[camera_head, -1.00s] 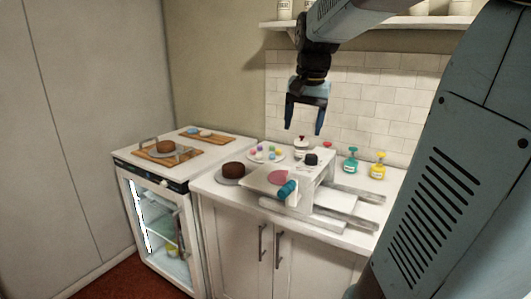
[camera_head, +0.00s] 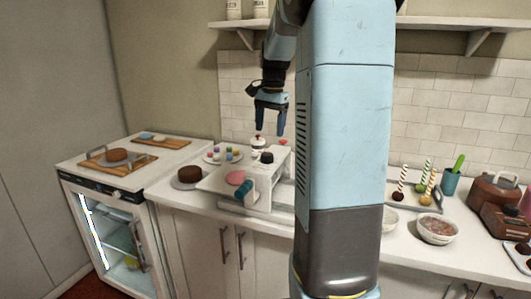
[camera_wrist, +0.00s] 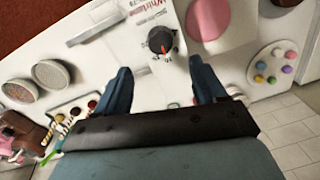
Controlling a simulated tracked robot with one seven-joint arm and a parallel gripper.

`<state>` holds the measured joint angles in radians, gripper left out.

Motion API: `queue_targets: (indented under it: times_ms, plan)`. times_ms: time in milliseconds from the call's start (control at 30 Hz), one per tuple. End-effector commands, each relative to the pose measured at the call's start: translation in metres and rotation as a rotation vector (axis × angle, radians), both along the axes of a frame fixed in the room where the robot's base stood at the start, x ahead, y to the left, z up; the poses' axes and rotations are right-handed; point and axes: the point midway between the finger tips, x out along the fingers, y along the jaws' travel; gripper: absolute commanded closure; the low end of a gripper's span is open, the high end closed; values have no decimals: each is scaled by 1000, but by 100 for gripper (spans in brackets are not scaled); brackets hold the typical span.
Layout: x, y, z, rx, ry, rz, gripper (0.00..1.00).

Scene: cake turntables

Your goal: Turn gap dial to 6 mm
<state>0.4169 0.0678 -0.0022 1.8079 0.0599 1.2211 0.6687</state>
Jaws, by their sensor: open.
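The gap dial (camera_head: 267,157) is a small black knob on top of the white sheeter machine (camera_head: 262,200) on the counter. In the wrist view the dial (camera_wrist: 159,38) is a dark round knob with a red pointer mark, and the printed scale around it is too small to read. My gripper (camera_head: 269,131) is open and empty, pointing down above the machine. In the wrist view the gripper's fingers (camera_wrist: 160,68) are spread apart, with the dial beyond the tips between them. A pink disc (camera_head: 235,178) lies on the machine's left bed, near a teal handle (camera_head: 244,190).
A chocolate cake (camera_head: 189,174) and a plate of coloured sweets (camera_head: 223,155) stand left of the machine. A bowl of sprinkles (camera_head: 436,229) and a tray of striped sticks (camera_head: 419,199) are at the right. A shelf (camera_head: 480,24) hangs above. My own arm hides part of the counter.

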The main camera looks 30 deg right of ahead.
Motion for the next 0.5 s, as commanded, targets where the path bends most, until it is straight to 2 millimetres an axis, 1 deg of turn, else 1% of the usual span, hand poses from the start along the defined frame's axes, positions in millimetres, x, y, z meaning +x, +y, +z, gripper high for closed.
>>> queue_targets:
  times_ms: [33, 300, 500]
  plan:
    - [0, 1, -10, 2, 3, 0, 30]
    - [3, 2, -56, 1, 3, 1, 30]
    - [5, 3, -80, 0, 1, 1, 30]
